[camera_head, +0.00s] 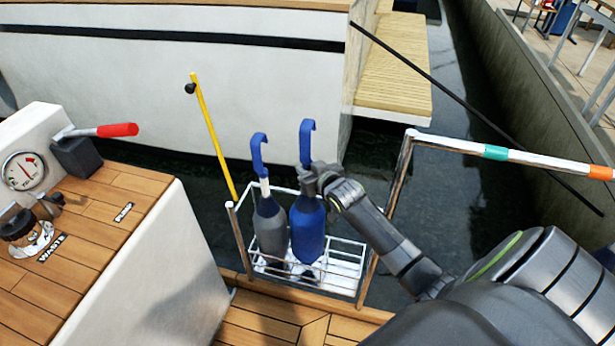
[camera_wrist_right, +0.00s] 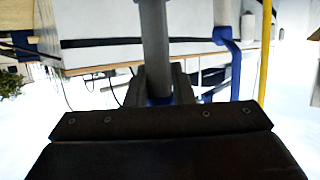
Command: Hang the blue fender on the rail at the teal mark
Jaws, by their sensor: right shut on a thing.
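The blue fender (camera_head: 307,232) stands upright in a white wire rack, with its blue hook (camera_head: 306,140) pointing up. My right gripper (camera_head: 318,180) is shut on the fender's neck, just below the hook, and hides part of it. In the right wrist view the held grey stem (camera_wrist_right: 155,45) runs up between the fingers. The rail (camera_head: 455,145) is at the right, with a teal mark (camera_head: 496,152) on it, apart from my gripper. My left gripper is not in view.
A grey fender (camera_head: 270,235) with a blue hook (camera_head: 258,155) stands close beside the blue one in the rack (camera_head: 345,268). A yellow pole (camera_head: 212,130) rises at the left. An orange mark (camera_head: 600,172) is farther along the rail. A console (camera_head: 110,215) stands left.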

